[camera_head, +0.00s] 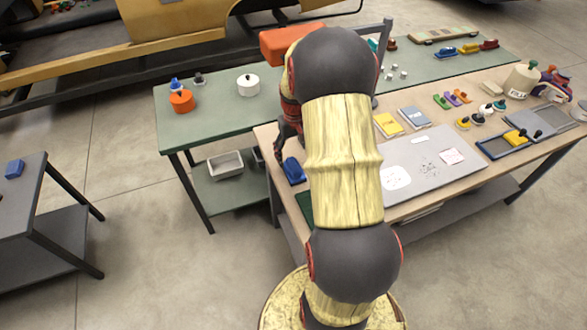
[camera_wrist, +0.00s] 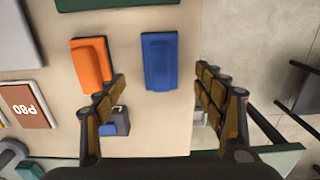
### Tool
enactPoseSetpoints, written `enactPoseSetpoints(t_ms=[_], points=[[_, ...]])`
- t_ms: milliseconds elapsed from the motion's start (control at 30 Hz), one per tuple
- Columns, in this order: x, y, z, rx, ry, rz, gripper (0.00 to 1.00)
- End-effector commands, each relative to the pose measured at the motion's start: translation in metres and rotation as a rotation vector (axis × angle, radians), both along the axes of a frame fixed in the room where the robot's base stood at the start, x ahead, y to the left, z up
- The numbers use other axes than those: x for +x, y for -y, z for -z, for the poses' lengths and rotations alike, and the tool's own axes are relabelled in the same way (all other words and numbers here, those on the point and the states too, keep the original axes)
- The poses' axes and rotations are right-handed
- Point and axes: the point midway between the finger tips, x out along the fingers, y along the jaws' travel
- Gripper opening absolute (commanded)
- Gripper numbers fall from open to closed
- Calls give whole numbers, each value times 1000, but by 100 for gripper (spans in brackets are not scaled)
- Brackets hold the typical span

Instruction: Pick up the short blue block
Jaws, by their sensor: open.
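A blue block (camera_head: 293,170) lies near the left edge of the wooden table, just below my gripper (camera_head: 280,148) in the head view. In the wrist view, the blue block (camera_wrist: 160,62) lies flat just ahead of the gap between the fingertips of my gripper (camera_wrist: 160,88). The fingers are spread wide and nothing is between them. An orange block (camera_wrist: 91,65) lies to the left of the blue one, close to the left finger. Another small blue thing (camera_head: 14,168) sits on the separate grey table at far left. My arm hides part of the wooden table in the head view.
The wooden table (camera_head: 470,179) also holds a grey board (camera_head: 425,165), a yellow book (camera_head: 388,125) and several small tools. A dark green item (camera_wrist: 110,3) lies beyond the blocks. A green table (camera_head: 220,120) stands behind. Bare floor lies to the left.

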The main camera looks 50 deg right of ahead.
Motion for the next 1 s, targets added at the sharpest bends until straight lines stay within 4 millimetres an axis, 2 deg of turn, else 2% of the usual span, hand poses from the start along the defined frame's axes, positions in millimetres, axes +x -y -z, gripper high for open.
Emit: enactPoseSetpoints(t_ms=[100, 367, 600, 867, 1000], points=[[0, 0, 15, 2, -2, 0, 70], [1, 0, 37, 2, -2, -1, 70], [3, 1, 70, 0, -1, 0, 70], [3, 1, 73, 0, 1, 0, 70], [3, 1, 72, 0, 0, 0, 62]])
